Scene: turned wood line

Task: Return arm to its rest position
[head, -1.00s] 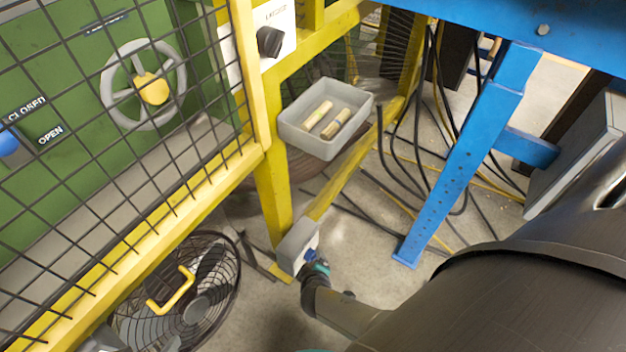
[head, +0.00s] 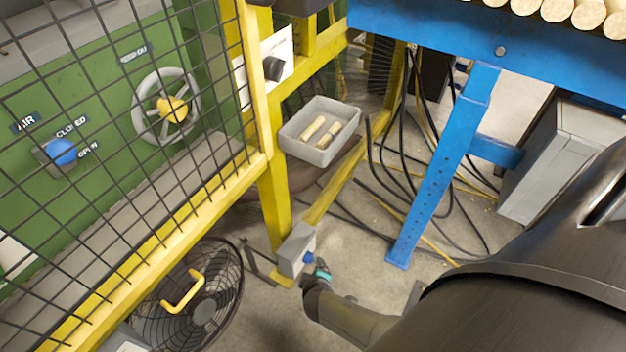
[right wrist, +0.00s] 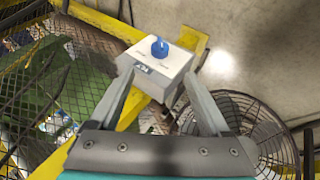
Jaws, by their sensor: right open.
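My right arm comes in from the lower right of the head view, with its gripper (head: 318,270) small and partly hidden at its far end. It is close to a grey switch box (head: 292,249) with a blue knob (head: 308,258), low on the yellow frame. In the right wrist view the two fingers of the gripper (right wrist: 157,78) are spread and empty. The grey box (right wrist: 148,72) with its upright blue knob (right wrist: 159,48) shows between and beyond their tips. I cannot tell whether they touch it. My left gripper is in neither view.
A black fan (head: 200,305) with a yellow handle stands on the floor at lower left. Yellow frame and mesh guard a green machine. A grey bin (head: 318,158) holds two wooden pieces. A blue bench leg (head: 440,165) and loose black cables (head: 405,160) stand right of the box.

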